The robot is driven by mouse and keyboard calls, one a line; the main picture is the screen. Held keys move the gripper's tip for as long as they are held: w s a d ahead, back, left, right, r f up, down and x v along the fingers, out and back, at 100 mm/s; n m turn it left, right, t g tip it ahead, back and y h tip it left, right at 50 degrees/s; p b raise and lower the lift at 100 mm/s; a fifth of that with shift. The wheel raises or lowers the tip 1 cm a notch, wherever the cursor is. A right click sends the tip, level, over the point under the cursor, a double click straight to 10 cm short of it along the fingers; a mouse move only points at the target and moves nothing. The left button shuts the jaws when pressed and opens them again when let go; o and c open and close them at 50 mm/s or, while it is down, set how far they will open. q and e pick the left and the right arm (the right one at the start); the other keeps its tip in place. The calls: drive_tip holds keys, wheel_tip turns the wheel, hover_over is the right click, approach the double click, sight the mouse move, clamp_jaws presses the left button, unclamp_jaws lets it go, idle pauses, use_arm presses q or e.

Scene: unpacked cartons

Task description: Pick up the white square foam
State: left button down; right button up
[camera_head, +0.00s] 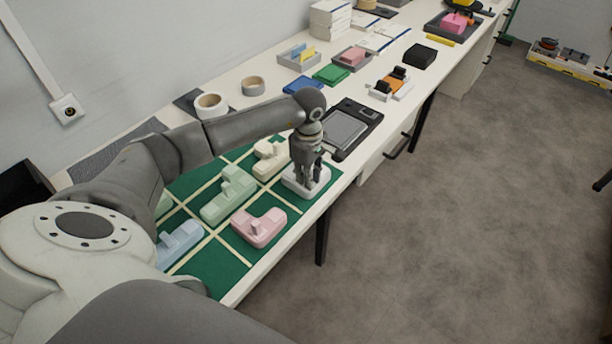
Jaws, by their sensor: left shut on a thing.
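The white square foam (292,184) is at the right edge of the green gridded mat (229,267), near the table's front edge. My left gripper (308,183) points down onto it and is shut on it, with the fingers hiding part of its top. I cannot tell whether the foam is lifted off the mat. My right gripper does not show.
Pink (259,228), green (229,195), cream (270,158) and blue (180,243) foam pieces lie on the mat beside it. A dark device (350,127) lies just behind my gripper. Tape rolls (211,105) and trays stand farther back. Open floor lies right of the table.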

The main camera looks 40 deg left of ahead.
use_arm(q)
drive_tip(key=shift+r, duration=0.1)
drive_tip(key=shift+r, duration=0.15)
wheel_tip(320, 180, up, 2)
drive_tip(key=shift+w+r+b, duration=0.1)
drive_tip(key=shift+b, duration=0.75)
drive_tip(key=s+d+r+b, duration=0.3)
drive_tip(key=s+d+r, duration=0.3)
drive_tip(key=s+r, duration=0.4)
drive_tip(key=shift+s+d+r, duration=0.2)
drive_tip(key=shift+s+d, duration=0.1)
drive_tip(key=shift+s, duration=0.95)
